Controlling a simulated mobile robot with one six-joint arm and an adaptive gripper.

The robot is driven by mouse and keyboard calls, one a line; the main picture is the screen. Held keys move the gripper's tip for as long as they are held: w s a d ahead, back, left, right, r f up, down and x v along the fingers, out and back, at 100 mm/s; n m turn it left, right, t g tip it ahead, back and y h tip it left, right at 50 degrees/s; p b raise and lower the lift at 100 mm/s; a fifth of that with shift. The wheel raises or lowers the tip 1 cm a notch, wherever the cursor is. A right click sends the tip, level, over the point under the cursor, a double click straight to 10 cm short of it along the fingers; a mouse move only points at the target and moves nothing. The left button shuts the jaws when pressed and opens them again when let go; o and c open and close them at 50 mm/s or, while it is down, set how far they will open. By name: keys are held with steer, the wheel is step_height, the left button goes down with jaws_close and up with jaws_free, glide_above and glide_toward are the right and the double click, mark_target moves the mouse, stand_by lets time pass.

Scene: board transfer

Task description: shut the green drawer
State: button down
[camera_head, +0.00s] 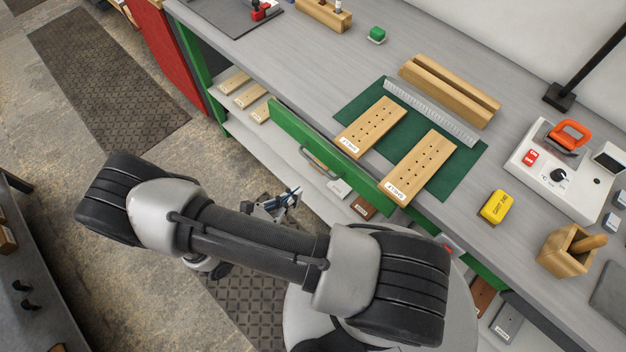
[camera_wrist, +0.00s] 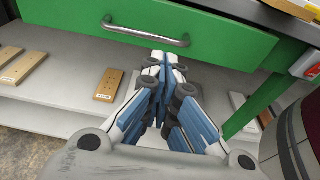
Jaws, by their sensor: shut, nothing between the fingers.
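The green drawer (camera_head: 290,127) is under the front edge of the workbench. Its front stands out a little from the bench, so it looks partly open. A grey bar handle (camera_head: 321,162) is on its front. In the wrist view, the drawer front (camera_wrist: 235,42) fills the top, with the handle (camera_wrist: 146,34) left of centre. My gripper (camera_head: 294,193) is shut and empty, in front of the drawer and low. In the wrist view its fingertips (camera_wrist: 166,62) appear just below the right end of the handle; whether they touch the front I cannot tell.
Two drilled boards (camera_head: 371,126) (camera_head: 419,167) lie on a green mat (camera_head: 456,172) on the bench, their near ends at the edge above the drawer. A lower shelf (camera_wrist: 45,110) holds several small boards. A green leg (camera_wrist: 262,103) stands at the right.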

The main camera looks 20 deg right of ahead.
steer(key=b+x, duration=0.1)
steer(key=x, duration=0.7)
steer(key=shift+d, duration=0.15)
